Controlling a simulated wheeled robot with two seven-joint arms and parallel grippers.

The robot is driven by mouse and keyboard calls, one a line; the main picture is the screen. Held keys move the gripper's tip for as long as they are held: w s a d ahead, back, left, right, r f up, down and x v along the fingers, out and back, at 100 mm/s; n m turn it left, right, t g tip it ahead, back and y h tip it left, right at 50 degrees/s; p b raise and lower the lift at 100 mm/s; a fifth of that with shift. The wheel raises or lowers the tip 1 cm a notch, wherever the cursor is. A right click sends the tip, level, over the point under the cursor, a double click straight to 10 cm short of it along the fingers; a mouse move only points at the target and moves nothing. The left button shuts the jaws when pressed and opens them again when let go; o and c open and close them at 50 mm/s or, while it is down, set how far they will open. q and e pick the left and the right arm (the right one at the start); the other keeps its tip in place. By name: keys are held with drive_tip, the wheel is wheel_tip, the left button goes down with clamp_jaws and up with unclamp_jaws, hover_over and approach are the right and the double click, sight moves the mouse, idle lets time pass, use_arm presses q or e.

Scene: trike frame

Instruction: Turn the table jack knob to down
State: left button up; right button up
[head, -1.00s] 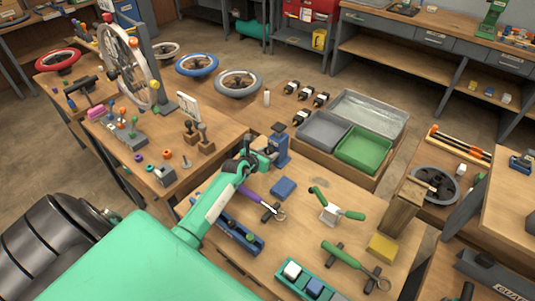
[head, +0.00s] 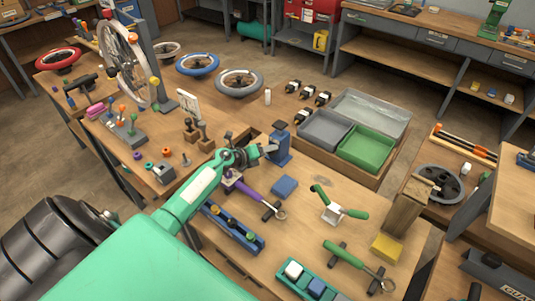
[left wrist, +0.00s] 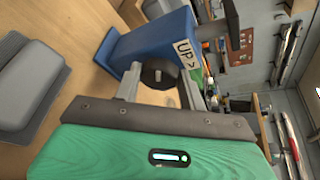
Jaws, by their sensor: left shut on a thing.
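The blue table jack (head: 281,148) stands upright on the workbench, just beyond my left gripper. It also shows close up in the left wrist view (left wrist: 150,40), with a white label reading "UP" and an arrow. Its dark round knob (left wrist: 158,74) sits between the fingers of my left gripper (left wrist: 160,88). In the head view my left gripper (head: 269,150) reaches the jack from the left and is shut on the knob. The knob's far side is hidden. My right gripper is in neither view.
A purple-handled wrench (head: 254,193) and a blue block (head: 285,187) lie near my left arm. A grey bin (head: 325,128) and a green bin (head: 366,149) stand to the right behind the jack. Green-handled tools lie at the front right.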

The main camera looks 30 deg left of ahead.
use_arm(q)
drive_tip(key=n+b, duration=0.1)
drive_tip(key=n+h+b, duration=0.1)
drive_tip(key=shift+a+f+n, duration=0.15)
drive_tip(key=shift+f+n, duration=0.15)
drive_tip(key=shift+n+t+h, duration=0.3)
drive_tip(key=shift+n, duration=0.1)
drive_tip(key=shift+b, duration=0.3)
drive_tip(key=o, duration=1)
drive_tip(key=shift+c, duration=0.2)
drive_tip(key=shift+r, duration=0.1)
